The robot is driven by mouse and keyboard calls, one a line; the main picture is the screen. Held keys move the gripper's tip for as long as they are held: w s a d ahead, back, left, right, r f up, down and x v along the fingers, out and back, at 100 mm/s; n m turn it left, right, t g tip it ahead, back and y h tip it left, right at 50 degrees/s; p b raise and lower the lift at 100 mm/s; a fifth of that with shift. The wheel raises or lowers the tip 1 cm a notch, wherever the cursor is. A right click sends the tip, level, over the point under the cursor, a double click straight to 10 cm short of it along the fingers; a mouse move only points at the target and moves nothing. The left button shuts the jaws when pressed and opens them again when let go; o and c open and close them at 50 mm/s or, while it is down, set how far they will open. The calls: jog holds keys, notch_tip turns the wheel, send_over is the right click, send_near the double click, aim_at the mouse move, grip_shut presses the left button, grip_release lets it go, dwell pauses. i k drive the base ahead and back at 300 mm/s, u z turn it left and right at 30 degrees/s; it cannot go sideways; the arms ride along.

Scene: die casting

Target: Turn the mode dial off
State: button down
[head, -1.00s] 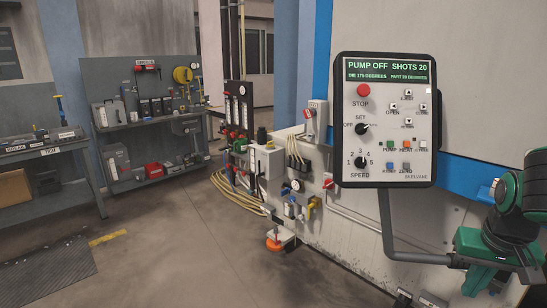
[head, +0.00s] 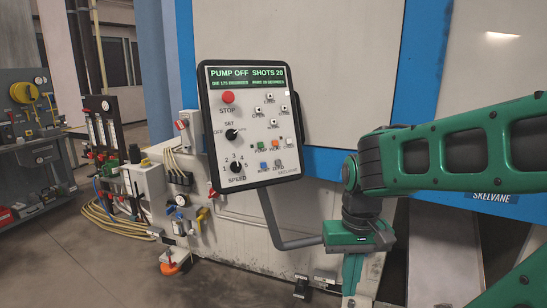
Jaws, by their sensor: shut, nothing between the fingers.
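The control panel (head: 258,121) is a white face in a black frame, tilted slightly, left of the picture's middle. The mode dial (head: 232,134) is a small black knob on its left side, with OFF printed to its left and SET above. Its light mark seems to point right, away from OFF, but it is very small. My gripper (head: 353,272) hangs at the end of my green arm, right of and below the panel. It is shut and empty, apart from the dial. Its fingertips are hard to make out.
A red STOP button (head: 228,97) sits above the dial and a black SPEED dial (head: 236,167) below it. Coloured buttons lie to the right. A grey bent tube (head: 275,225) runs under the panel, close to my gripper. The space before the panel face is clear.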

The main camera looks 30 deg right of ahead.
aim_at(231, 134)
jog(key=k, duration=1.3)
jog(key=u, duration=0.4)
jog(key=i, duration=1.55)
jog(key=z, duration=0.4)
